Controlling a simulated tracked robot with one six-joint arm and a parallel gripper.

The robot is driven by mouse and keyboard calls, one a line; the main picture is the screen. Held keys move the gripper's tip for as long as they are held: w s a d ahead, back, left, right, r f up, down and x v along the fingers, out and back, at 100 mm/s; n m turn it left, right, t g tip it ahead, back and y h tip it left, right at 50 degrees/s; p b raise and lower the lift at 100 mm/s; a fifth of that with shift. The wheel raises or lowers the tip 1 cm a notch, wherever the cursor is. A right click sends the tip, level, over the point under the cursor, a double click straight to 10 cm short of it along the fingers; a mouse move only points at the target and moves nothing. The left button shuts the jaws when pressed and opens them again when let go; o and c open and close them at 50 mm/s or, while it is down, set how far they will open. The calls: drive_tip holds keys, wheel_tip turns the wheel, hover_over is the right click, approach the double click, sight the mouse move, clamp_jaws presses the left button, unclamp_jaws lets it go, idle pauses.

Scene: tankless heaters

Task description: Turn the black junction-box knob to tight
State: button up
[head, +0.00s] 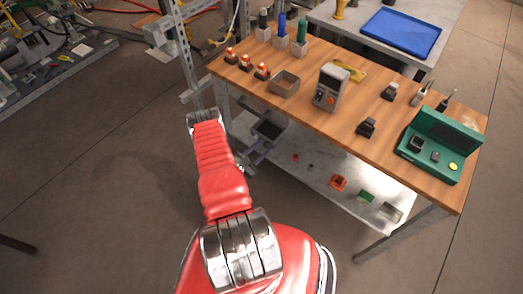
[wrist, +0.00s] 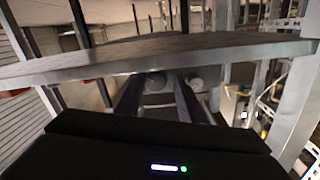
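I cannot make out a black junction-box knob for certain in either view. On the wooden bench in the head view stands a grey box (head: 331,88) with a red-orange round control on its front. Two small black items, a nearer one (head: 367,127) and a farther one (head: 390,91), lie to its right. A green open case (head: 439,146) at the bench's right end holds small dark parts. My gripper (wrist: 160,92) shows in the wrist view with two dark fingers apart and nothing seen between them. In the head view it is hard to make out beside the bench's left side.
The wooden bench (head: 300,107) has a lower metal shelf (head: 318,174) with small coloured parts. A grey open box (head: 284,82) and several orange-white pieces stand at the bench's left. A grey slab edge (wrist: 160,62) crosses the wrist view ahead of the fingers.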

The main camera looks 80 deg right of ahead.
drive_tip(key=shift+o, duration=1.4)
drive_tip(key=shift+s, duration=0.1)
drive_tip(key=shift+a, duration=0.4)
drive_tip(key=v, duration=1.3)
drive_tip(key=shift+w, duration=0.2)
drive_tip(key=shift+c, duration=0.3)
